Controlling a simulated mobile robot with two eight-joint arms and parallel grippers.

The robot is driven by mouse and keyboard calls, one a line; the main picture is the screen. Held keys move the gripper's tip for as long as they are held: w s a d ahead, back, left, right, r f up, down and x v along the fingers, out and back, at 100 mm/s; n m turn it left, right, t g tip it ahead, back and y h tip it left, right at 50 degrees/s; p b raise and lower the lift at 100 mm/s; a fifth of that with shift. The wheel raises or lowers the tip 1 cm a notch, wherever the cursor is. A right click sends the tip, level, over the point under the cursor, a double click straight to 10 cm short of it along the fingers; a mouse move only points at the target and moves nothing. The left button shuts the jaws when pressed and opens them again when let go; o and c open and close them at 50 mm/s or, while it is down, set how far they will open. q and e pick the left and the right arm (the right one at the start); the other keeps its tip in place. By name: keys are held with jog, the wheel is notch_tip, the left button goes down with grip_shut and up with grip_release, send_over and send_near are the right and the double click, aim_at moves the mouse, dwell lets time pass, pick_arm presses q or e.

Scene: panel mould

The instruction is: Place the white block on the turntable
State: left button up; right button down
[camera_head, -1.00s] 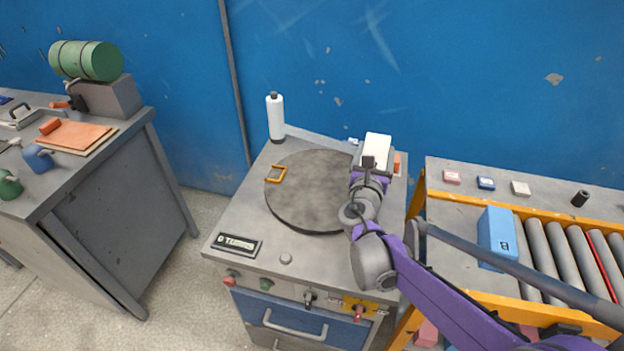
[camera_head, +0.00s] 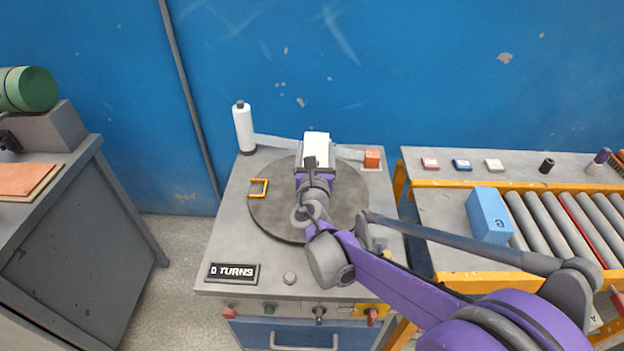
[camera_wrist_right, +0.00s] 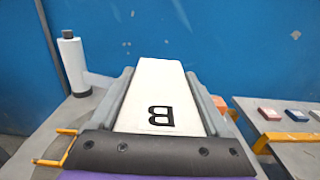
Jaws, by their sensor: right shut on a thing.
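The white block (camera_head: 316,148) is held in my right gripper (camera_head: 315,162), over the back part of the round grey turntable (camera_head: 275,212). In the right wrist view the block (camera_wrist_right: 155,90) lies between the two fingers and shows a black letter B. My right gripper is shut on it. I cannot tell how high the block is above the disc, since my wrist hides what is under it. An orange square bracket (camera_head: 258,188) is at the left edge of the turntable. My left gripper is not in view.
A white bottle (camera_head: 244,130) stands at the back left of the cabinet, and an orange block (camera_head: 372,158) at the back right. A blue box (camera_head: 488,215) sits by the roller conveyor (camera_head: 560,225) on the right. Small coloured blocks line the shelf behind.

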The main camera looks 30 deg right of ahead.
jog(key=shift+f+b, duration=0.75)
jog(key=shift+f, duration=2.65)
jog(key=shift+f, duration=0.1)
grip_release()
jog(key=shift+r, duration=0.2)
jog(key=v, duration=1.2)
jog(key=shift+s+f+p, duration=0.1)
jog(key=shift+p, duration=0.2)
